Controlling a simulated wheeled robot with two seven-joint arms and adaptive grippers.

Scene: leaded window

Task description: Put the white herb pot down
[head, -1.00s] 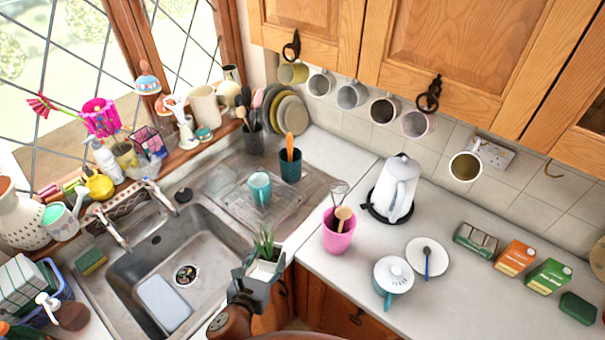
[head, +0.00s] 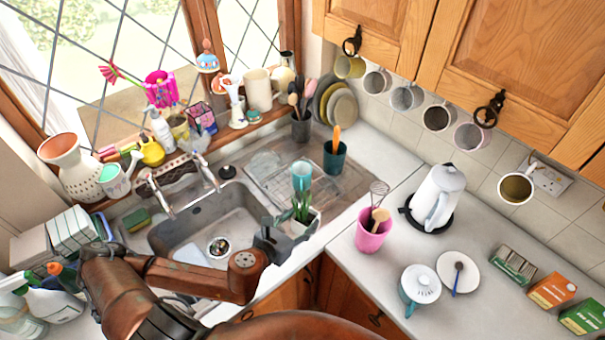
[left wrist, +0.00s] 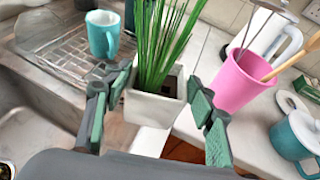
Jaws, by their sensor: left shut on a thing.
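The white herb pot (head: 302,226) is a square white pot with long green leaves. My left gripper (head: 282,236) is shut on it; in the left wrist view its green-padded fingers (left wrist: 155,112) lie on either side of the pot (left wrist: 155,110). The pot is roughly upright, at the front edge of the draining board, right of the sink basin (head: 215,228). I cannot tell whether its base touches anything. My right gripper is not in view.
A turquoise mug (head: 302,176) stands on the draining board's rack behind the pot. A pink tumbler with utensils (head: 371,232) stands to the right on the worktop. A white kettle (head: 438,198), a lidded turquoise pot (head: 419,285) and a saucer (head: 458,270) are further right.

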